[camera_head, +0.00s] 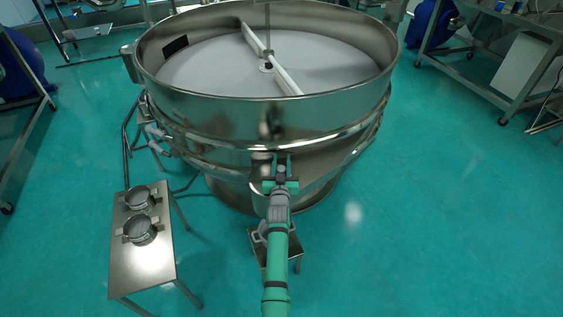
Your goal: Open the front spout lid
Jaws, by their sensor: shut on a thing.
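The large round steel vibrating sieve (215,120) stands in the middle of the view. Its front spout (257,165) sticks out low on the near side, under the rim bands. My green arm reaches up from the bottom to this spout. My gripper (281,172) is at the spout's front and is shut on the spout lid. The lid and the fingertips are small and mostly hidden by my wrist, so I cannot tell whether the lid is open or closed.
A steel side table (140,268) at left carries two round lidded items (140,230). A small low stand (288,254) is under my arm, below the spout. Workbenches stand at the upper right (500,45) and left edge. The green floor at right is clear.

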